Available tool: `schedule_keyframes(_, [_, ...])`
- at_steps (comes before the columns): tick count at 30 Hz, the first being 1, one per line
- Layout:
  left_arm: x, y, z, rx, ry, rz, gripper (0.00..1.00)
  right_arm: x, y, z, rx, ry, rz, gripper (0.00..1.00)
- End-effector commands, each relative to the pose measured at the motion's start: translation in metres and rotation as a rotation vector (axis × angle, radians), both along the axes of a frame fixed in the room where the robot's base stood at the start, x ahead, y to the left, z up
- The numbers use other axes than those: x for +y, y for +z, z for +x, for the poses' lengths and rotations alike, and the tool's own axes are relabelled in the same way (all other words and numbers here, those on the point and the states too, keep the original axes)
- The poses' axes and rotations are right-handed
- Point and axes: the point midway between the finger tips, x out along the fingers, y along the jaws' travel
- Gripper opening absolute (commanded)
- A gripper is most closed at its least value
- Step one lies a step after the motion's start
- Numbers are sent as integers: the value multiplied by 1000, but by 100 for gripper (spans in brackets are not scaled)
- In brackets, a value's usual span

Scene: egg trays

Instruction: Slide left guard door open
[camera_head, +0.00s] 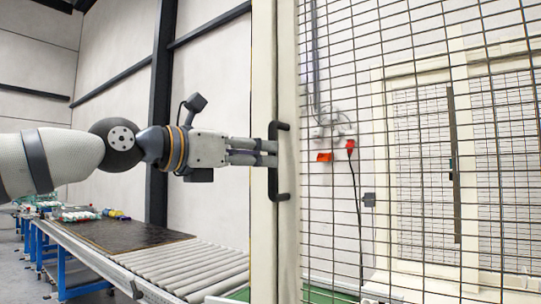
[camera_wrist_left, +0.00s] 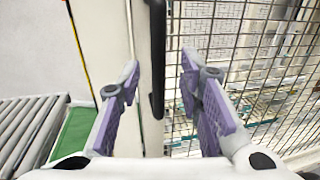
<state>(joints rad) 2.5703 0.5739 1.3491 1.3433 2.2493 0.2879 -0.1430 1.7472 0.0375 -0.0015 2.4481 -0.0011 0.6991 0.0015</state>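The left guard door (camera_head: 288,240) has a cream frame with dark wire mesh and stands upright in front of me. Its black bar handle (camera_head: 273,180) is mounted vertically on the frame. My left gripper (camera_head: 268,152) reaches in from the left with its fingertips at the handle. In the left wrist view my left gripper (camera_wrist_left: 160,72) has its two purple-padded fingers spread. The handle (camera_wrist_left: 157,40) shows between them, with gaps visible on both sides. I cannot tell whether the fingertips touch the handle. My right gripper is not in view.
A roller conveyor (camera_head: 205,268) runs at the lower left, with a dark flat surface (camera_head: 115,233) and small items farther back. Behind the mesh are a red plug with a cable (camera_head: 350,148) and another mesh door (camera_head: 425,180). A dark column (camera_head: 160,90) stands behind my arm.

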Motion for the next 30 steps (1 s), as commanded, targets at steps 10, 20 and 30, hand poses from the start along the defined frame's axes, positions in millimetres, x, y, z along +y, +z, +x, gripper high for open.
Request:
schedule_keyframes(10, [-32,0,29,1,0,1,33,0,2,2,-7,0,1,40])
schedule_keyframes(20, [-31,-1,29,1,0,1,3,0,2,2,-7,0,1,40])
schedule_keyframes(30, [-31,-1,29,1,0,2,0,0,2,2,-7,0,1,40])
